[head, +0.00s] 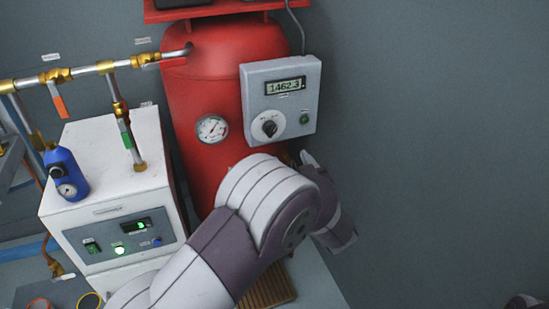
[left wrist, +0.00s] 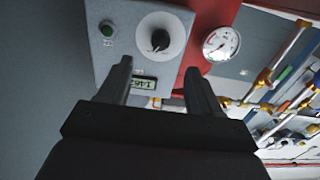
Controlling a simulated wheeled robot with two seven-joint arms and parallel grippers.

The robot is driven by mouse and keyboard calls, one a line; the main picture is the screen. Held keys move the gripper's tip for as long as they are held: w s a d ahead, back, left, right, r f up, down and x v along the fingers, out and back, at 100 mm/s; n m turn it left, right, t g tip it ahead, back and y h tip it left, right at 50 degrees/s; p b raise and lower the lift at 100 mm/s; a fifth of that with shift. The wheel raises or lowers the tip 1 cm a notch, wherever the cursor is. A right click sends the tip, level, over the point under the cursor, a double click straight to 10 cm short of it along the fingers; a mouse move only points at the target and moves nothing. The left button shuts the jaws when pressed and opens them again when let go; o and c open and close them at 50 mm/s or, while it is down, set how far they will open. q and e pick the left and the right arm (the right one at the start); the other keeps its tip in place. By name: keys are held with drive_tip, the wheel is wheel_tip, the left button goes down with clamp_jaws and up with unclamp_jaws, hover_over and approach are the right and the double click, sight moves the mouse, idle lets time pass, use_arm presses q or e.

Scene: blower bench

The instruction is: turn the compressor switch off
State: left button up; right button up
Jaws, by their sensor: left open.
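The compressor switch is a black rotary knob (head: 269,127) on a white round dial, on the front of a grey control box (head: 281,72) at the red tank. The knob also shows in the left wrist view (left wrist: 160,40), where the picture is turned over. Its position marks are too small to read. My left gripper (left wrist: 158,68) is open and empty, its two fingers pointing towards the box, with the knob between and beyond the tips. No touch shows. In the head view my wrist hides most of this gripper, below and right of the box. My right gripper does not show.
The box also bears a lit display (head: 286,87) and a green button (head: 304,118). A pressure gauge (head: 212,129) sits on the red tank (head: 205,80). A white unit (head: 110,150) with brass piping stands left. The wall right of the box is clear.

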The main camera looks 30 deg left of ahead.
sight(273, 133)
use_arm(q)
drive_tip(key=b+x, duration=0.2)
drive_tip(key=x, duration=0.9)
drive_tip(key=shift+s+a+r+b, duration=0.1)
drive_tip(key=shift+a+b, duration=0.05)
drive_tip(key=shift+b, duration=0.15)
drive_tip(key=shift+w+a+r, duration=0.1)
drive_tip(key=shift+w+a, duration=0.2)
drive_tip(key=shift+a, duration=0.05)
drive_tip(key=c, duration=1)
